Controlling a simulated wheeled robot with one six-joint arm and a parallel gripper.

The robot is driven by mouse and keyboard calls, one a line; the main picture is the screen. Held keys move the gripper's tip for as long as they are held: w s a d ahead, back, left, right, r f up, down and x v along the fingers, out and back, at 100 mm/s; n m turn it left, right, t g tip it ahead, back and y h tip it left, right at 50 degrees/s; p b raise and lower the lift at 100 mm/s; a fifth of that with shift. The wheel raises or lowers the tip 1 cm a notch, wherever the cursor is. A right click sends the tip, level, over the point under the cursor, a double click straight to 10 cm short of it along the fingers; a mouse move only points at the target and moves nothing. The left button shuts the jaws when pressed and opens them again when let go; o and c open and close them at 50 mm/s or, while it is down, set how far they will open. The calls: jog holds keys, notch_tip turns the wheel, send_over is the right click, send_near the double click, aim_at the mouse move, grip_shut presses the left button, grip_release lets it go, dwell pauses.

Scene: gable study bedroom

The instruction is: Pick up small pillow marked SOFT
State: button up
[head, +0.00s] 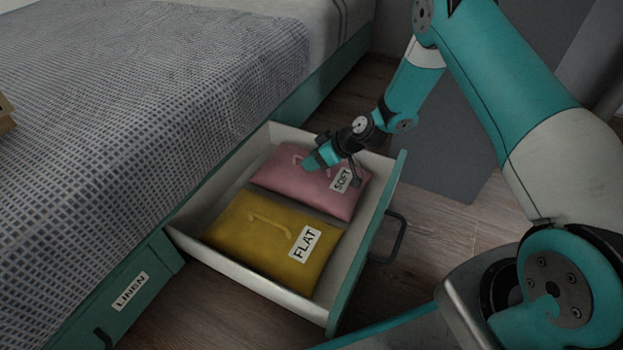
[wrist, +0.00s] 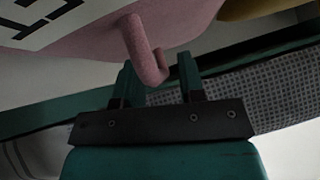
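The pink pillow marked SOFT (head: 320,193) lies in the open drawer (head: 357,267), in its rear part. Its white label faces up at the pillow's right end. My gripper (head: 312,163) is over the pillow, near its far edge, and hides part of the pillow's loop. In the wrist view, the pink pillow (wrist: 190,20) is close, with its loop handle (wrist: 146,52) reaching down between my two fingers (wrist: 157,72). The fingers are apart, with a gap to the right of the loop. Whether the left finger touches the loop is unclear.
A yellow pillow marked FLAT (head: 265,245) lies beside the pink one in the same drawer, nearer the camera. The bed (head: 150,90) stands to the left. A drawer front labelled LINEN (head: 130,290) is at lower left. Wooden floor (head: 430,235) shows to the right.

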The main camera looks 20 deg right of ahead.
grip_shut()
